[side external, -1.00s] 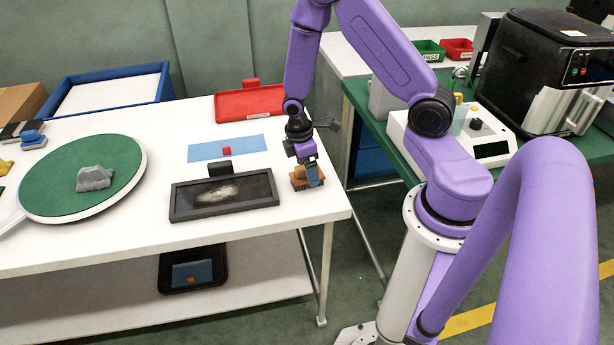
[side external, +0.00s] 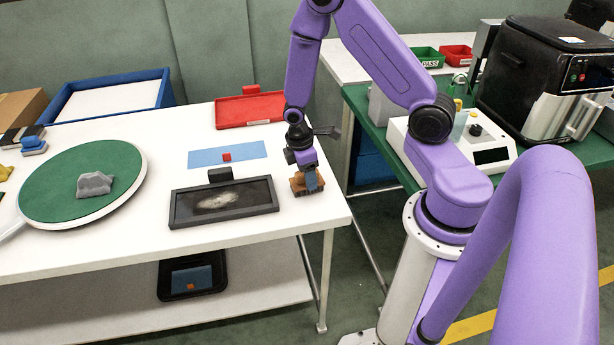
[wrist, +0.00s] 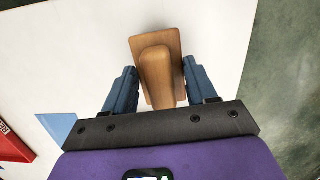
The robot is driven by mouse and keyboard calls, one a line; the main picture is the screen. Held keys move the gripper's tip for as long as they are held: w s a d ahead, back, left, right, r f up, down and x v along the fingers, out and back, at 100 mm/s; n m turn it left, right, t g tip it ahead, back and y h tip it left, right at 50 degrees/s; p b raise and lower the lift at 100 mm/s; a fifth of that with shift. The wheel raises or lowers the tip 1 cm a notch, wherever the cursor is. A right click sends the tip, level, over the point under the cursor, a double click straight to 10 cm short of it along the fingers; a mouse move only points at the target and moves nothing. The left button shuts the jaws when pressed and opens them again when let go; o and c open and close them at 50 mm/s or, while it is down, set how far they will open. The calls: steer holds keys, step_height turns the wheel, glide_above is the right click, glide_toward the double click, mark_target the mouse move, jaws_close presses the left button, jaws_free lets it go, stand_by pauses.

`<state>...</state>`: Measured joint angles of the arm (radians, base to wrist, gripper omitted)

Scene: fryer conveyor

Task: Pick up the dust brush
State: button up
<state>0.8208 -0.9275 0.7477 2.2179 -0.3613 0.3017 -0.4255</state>
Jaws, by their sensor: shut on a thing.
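The dust brush (side external: 299,185) is a brown wooden brush near the right front corner of the white table. In the wrist view it shows from above as a wooden block with a rounded handle (wrist: 156,72). My gripper (side external: 311,180) points down over the brush, its blue fingers on either side of the handle. In the wrist view the fingers of my gripper (wrist: 160,84) flank the wood, and it is shut on the brush. The brush is at or very near the table top; I cannot tell whether it is clear of it. My fingers partly hide it in the side view.
A dark framed tray (side external: 176,205) lies just left of the brush. Behind it are a blue mat (side external: 250,150) and a red tray (side external: 225,113). A round green board (side external: 60,190) with a grey lump is farther left. The table's right edge is close to the brush.

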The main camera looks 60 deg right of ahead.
steer(key=shift+r, duration=0.7)
steer(key=s+a+r, duration=0.3)
steer(key=s+r, duration=0.8)
steer(key=s, duration=0.2)
steer(key=shift+s+a, duration=0.2)
steer(key=shift+s, duration=0.1)
steer(key=shift+r, duration=0.1)
